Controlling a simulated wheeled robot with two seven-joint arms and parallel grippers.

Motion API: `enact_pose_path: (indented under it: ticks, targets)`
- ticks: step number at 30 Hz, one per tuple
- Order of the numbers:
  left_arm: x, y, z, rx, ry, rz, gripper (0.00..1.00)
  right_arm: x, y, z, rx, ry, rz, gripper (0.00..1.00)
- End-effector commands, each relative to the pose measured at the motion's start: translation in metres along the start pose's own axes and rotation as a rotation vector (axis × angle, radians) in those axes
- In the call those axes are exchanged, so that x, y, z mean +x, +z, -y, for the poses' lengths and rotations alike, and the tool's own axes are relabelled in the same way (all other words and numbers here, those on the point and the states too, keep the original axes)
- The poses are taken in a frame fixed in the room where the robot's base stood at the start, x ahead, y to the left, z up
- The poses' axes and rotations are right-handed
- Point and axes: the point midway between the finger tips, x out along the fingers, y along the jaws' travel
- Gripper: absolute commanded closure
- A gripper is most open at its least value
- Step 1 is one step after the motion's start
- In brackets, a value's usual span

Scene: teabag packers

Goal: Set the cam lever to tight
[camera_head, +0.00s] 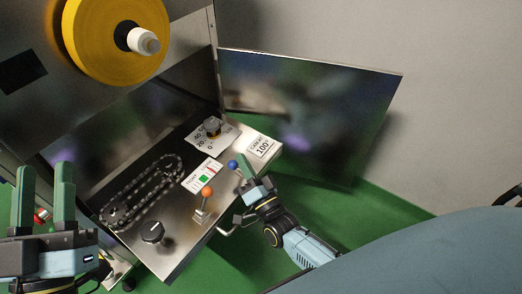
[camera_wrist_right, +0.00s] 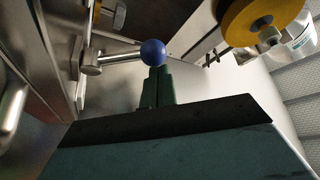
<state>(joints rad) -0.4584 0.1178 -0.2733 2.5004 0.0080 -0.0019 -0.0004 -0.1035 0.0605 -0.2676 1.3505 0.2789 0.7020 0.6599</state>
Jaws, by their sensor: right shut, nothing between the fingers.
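A lever with a blue ball knob (camera_head: 233,164) is on the steel machine panel, and the knob also shows in the right wrist view (camera_wrist_right: 153,52) on a metal rod from a pivot at left. My right gripper (camera_head: 245,164) is shut and empty, its fingertips (camera_wrist_right: 159,72) right at the blue knob; I cannot tell if they touch. A second lever with an orange knob (camera_head: 207,191) stands nearby, beside a card with red and green marks (camera_head: 203,176). I cannot tell from the pictures which one is the cam lever. My left gripper (camera_head: 45,172) is open and empty at the lower left.
A chain loop (camera_head: 142,190), a black knob (camera_head: 152,231), a dial (camera_head: 211,126) and a card reading 100 (camera_head: 263,147) are on the panel. A yellow roll (camera_head: 100,35) is above. An open metal door (camera_head: 310,110) stands behind my right gripper.

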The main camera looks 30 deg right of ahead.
Motion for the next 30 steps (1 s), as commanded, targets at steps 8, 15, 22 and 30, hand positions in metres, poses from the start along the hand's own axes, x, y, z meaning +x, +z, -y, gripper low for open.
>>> enact_pose_path:
  ticks: [8, 15, 22, 30]
  targets:
    - [0.0, -0.001, 0.0, 0.0, 0.0, -0.019, 0.64, -0.003, 0.005, 0.002, 0.003, 0.002, 0.0, 1.0]
    - [0.0, -0.002, 0.0, 0.001, 0.0, -0.021, 0.64, -0.003, 0.005, 0.002, 0.004, 0.003, 0.0, 1.0]
    - [0.0, -0.002, 0.0, 0.0, 0.0, -0.02, 0.64, -0.003, 0.005, 0.002, 0.005, 0.003, 0.0, 1.0]
    - [0.0, 0.009, 0.002, 0.004, -0.005, 0.052, 0.64, -0.001, 0.0, 0.003, 0.004, 0.003, 0.0, 1.0]
